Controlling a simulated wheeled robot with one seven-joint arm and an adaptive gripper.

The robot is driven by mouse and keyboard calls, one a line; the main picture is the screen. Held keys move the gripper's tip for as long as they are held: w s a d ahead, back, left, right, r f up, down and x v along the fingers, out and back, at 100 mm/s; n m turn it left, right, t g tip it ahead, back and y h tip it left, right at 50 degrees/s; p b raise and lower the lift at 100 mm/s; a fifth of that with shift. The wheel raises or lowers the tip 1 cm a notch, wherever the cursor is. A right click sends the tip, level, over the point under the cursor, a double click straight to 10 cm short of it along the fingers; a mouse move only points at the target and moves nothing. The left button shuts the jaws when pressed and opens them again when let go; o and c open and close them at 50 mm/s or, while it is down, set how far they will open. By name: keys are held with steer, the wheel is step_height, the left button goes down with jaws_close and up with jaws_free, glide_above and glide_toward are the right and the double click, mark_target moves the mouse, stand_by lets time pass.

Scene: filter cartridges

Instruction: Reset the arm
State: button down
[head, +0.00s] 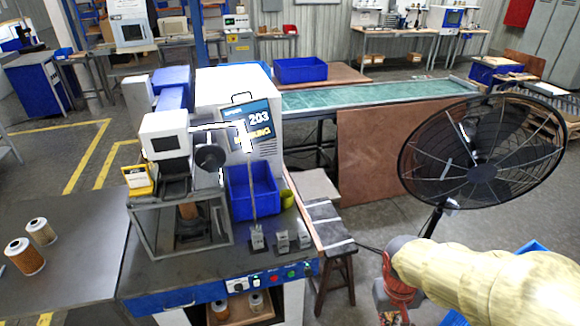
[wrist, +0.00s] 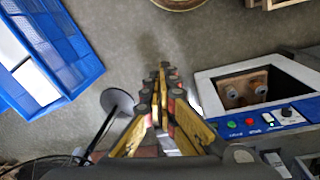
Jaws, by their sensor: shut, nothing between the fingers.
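My gripper (wrist: 163,85) points away from the camera in the wrist view, its yellow and dark fingers closed together with nothing between them. It hangs over the grey floor, left of the machine's button panel (wrist: 262,122). In the head view my arm in its yellowish sleeve reaches in from the lower right, and I cannot make out the fingertips there. More cartridges (head: 220,308) sit in the opening under the machine's bench, on a wooden tray (wrist: 243,92).
A large black fan (head: 482,172) stands close behind my arm. A blue crate (wrist: 75,42) with white boxes is at the wrist view's left. A stool (head: 332,245) stands beside the machine bench (head: 185,290). A blue bin (head: 252,190) sits on the bench.

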steer(key=s+a+r+t, duration=0.2)
steer(key=s+r, duration=0.1)
steer(key=r, duration=0.6)
steer(key=s+a+r+t+y, duration=0.1)
steer(key=s+a+r+t, duration=0.1)
steer(key=r, duration=0.7)
steer(key=shift+s+a+t, duration=0.2)
steer(key=shift+s+t, duration=0.2)
steer(key=shift+t, duration=0.2)
